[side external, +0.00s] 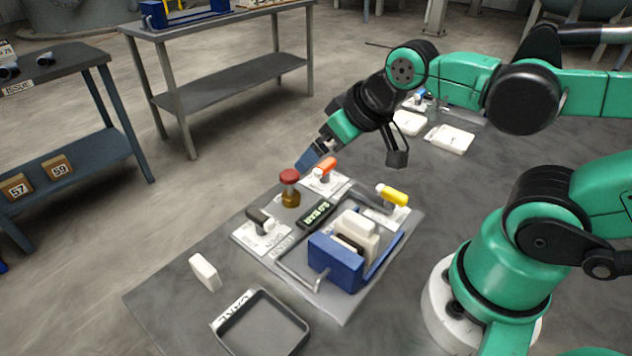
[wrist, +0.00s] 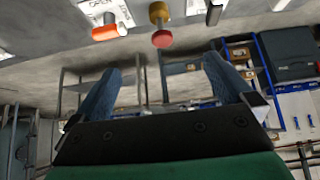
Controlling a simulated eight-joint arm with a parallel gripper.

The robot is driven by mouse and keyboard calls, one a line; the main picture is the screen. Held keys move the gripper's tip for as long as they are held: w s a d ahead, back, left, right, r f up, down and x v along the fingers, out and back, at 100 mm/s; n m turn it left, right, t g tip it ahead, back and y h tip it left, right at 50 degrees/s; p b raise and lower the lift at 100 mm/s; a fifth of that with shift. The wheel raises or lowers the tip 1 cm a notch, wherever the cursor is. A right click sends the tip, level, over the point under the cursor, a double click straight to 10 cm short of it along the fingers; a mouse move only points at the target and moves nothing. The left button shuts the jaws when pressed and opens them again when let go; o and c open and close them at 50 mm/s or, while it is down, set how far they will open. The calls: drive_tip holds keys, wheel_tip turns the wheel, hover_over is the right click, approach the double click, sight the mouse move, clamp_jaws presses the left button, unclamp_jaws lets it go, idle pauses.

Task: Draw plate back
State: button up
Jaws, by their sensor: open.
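The filter press (side external: 335,262) sits on a light base panel on the table in the side view, with a blue end block at the front. White plates (side external: 358,225) stand in it behind the blue block, with a dark gap or layer between them. A grey bent bar handle (side external: 300,280) lies at its left. My gripper (side external: 310,160) is above the panel's back edge, close to the red-topped knob and orange handle and apart from the plates. In the wrist view my gripper (wrist: 162,66) has its blue fingers spread, with nothing between them.
A red-topped brass knob (side external: 289,180), an orange handle (side external: 326,167), a yellow handle (side external: 392,195) and a black handle (side external: 262,218) rise around a small display (side external: 317,213). A white block (side external: 204,272) and a labelled grey tray (side external: 218,325) are at the front left.

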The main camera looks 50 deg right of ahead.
drive_tip(key=c, duration=0.3)
drive_tip(key=shift+s+a+f+g, duration=0.25)
drive_tip(key=shift+s+g, duration=0.2)
drive_tip(key=shift+g, duration=0.15)
drive_tip(key=c, duration=0.4)
drive_tip(key=g, duration=0.6)
hover_over(358, 218)
drive_tip(key=shift+w+f, duration=0.15)
drive_tip(key=shift+f, duration=2.9)
clamp_jaws()
